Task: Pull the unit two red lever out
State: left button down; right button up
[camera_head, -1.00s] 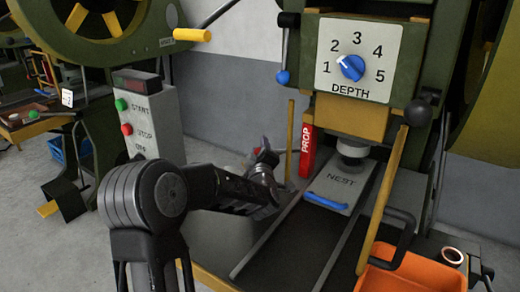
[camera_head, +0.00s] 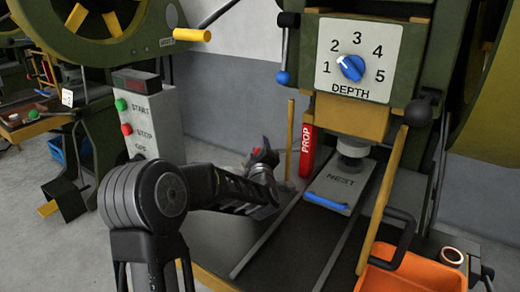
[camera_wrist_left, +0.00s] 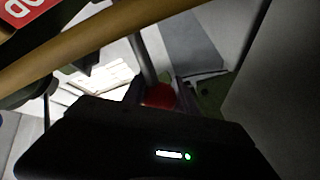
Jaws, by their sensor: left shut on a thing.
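The red lever's knob (camera_wrist_left: 158,96) shows in the left wrist view between my left gripper's (camera_wrist_left: 158,102) fingers, with a grey rod running up from it. My left gripper is shut on this red knob. In the head view, my left gripper (camera_head: 263,158) is left of the red PROP block, with a small patch of red at its tip. My arm and gripper hide most of the lever there. My right gripper is in neither view.
A yellow post (camera_head: 290,140) and the red PROP block (camera_head: 306,150) stand just right of my gripper. The NEST slide (camera_head: 338,187) with a blue handle lies further right. A START/STOP box (camera_head: 148,120) stands left, an orange bin (camera_head: 420,275) at lower right.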

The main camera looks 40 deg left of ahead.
pick_arm(q)
jog(key=shift+a+f+b, duration=0.1)
jog(key=shift+a+b, duration=0.2)
jog(key=a+b, duration=0.1)
jog(key=a, duration=0.2)
jog(key=a+b, duration=0.1)
jog(key=shift+s+a+r+b, duration=0.2)
jog(key=shift+s+a+b, duration=0.1)
jog(key=shift+s+a, duration=0.1)
jog(key=c, duration=1)
grip_release()
jog(key=shift+a+f, duration=0.1)
jog(key=shift+w, duration=0.1)
